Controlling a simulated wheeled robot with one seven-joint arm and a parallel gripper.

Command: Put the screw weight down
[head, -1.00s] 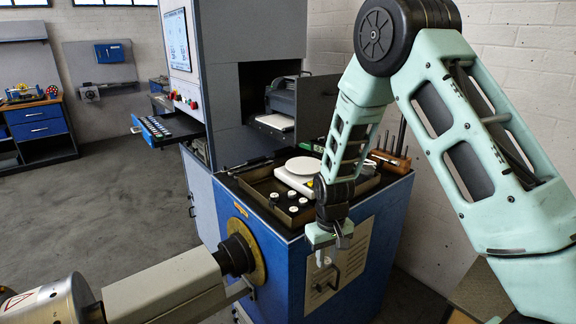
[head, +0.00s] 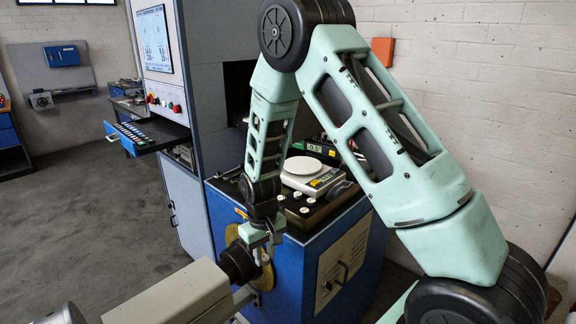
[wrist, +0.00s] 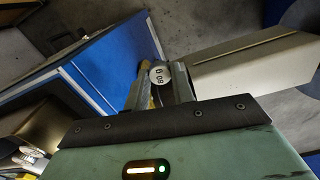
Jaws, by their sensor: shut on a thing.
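The screw weight (wrist: 157,75) is a small round piece with a pale, marked top, seen in the wrist view. My gripper (wrist: 160,85) is shut on it, with one finger on each side. In the head view my gripper (head: 258,255) points down in front of the blue cabinet's left front corner, close to the black shaft end (head: 237,263) and brass disc (head: 268,275). The weight is too small to make out clearly there. I cannot tell how far it is from the shaft.
The blue cabinet (head: 283,285) carries a dark tray with several white-topped weights (head: 306,209) and a white scale (head: 312,174). A beige beam (head: 170,297) runs in from the lower left. An open drawer (head: 150,135) juts out from the grey machine. Floor at left is clear.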

